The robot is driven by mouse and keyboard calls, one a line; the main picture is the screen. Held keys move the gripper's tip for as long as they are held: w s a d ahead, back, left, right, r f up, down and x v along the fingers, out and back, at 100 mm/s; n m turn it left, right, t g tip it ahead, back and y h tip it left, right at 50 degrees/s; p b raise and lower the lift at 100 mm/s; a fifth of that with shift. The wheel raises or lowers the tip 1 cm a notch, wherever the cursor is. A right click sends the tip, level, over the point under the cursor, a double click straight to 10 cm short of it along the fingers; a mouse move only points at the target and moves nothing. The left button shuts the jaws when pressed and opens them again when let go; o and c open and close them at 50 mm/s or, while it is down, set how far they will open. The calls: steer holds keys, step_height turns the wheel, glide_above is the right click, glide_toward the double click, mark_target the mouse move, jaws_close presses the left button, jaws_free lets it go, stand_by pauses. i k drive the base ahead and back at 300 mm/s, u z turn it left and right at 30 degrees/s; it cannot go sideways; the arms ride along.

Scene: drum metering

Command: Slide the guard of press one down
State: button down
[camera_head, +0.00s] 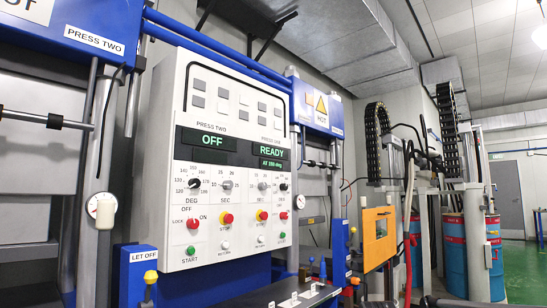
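Press one stands behind and to the right of the grey control panel (232,160). Its blue head (312,105) carries a HOT warning sign and a small label too small to read surely. Below the head a thin horizontal bar (318,163) with dark fittings crosses in front of the press; it may belong to the guard, but I cannot tell. The panel hides much of this press, and the guard's position is unclear. The panel's press one display (272,156) reads READY. My gripper is not in view.
Press two (95,40) is at the left with a similar horizontal bar (45,119); its display (206,140) reads OFF. An orange-framed box (378,238) and blue-and-red drums (455,250) stand at the right. A blue LET OFF box (138,270) is in the foreground. Green floor shows far right.

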mark_target(375, 252)
steer(key=z, duration=0.05)
steer(key=k, duration=0.35)
steer(key=u, duration=0.05)
steer(key=i, duration=1.4)
steer(key=z, duration=0.65)
